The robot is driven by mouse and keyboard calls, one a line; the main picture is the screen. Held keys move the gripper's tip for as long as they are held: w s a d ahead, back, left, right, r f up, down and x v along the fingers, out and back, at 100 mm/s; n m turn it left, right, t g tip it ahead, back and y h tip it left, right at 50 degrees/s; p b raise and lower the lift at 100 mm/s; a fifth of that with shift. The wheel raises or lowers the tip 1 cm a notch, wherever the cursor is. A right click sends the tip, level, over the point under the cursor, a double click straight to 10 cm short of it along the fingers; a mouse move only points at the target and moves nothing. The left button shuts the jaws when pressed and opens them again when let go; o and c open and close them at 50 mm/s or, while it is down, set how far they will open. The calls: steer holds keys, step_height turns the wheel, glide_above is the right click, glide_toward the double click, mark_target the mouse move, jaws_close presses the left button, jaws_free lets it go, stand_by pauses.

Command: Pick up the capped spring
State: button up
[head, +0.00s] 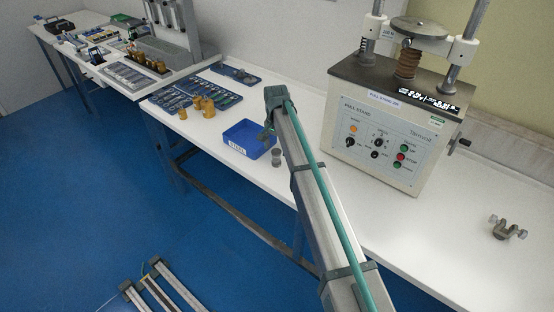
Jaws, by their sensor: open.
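A small grey piece with a wider top and a narrower middle (276,157), which looks like the capped spring, stands upright on the white bench, just right of the blue bin (248,138). My arm reaches up across the bench from the bottom of the view. My gripper (266,133) shows only in part at the arm's far end, over the bin's right side and above and left of the grey piece. It is open and apart from the piece. Its far finger is mostly hidden by the arm.
A pull stand (385,130) with a coil under its round plate stands right of my arm. A grey clamp-like part (507,229) lies at the far right. Brass weights (204,106) and blue trays (236,74) lie left. The bench's front edge is close to the grey piece.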

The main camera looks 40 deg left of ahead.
mark_target(276, 157)
steer(key=shift+f+p, duration=1.15)
steer(key=shift+f, duration=2.1)
jaws_close()
steer(key=shift+r, duration=0.15)
